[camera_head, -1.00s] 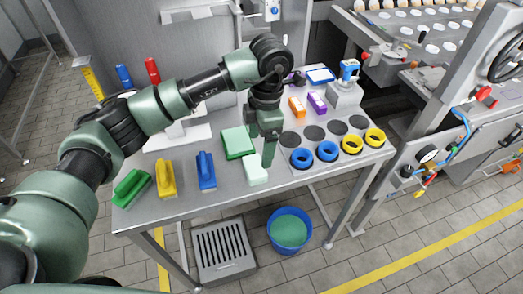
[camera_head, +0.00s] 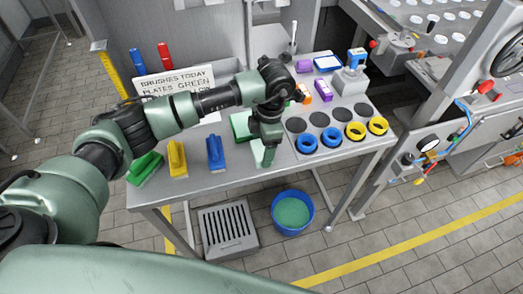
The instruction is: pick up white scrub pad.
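The white scrub pad (camera_head: 256,152) is a pale, slightly greenish block near the front edge of the steel table (camera_head: 230,178). It is almost wholly hidden by my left gripper, and only a pale sliver seems to show. My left gripper (camera_head: 264,158) points down over the pad's place, just right of the green pad (camera_head: 239,127). Its fingers overlap in this view, so I cannot tell whether they are open or closed on the pad. My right gripper is out of view.
Blue and yellow rings (camera_head: 355,132) lie to the right. A lettered sign (camera_head: 168,82) stands behind. A blue bucket (camera_head: 293,213) and a grated box (camera_head: 228,230) are on the floor.

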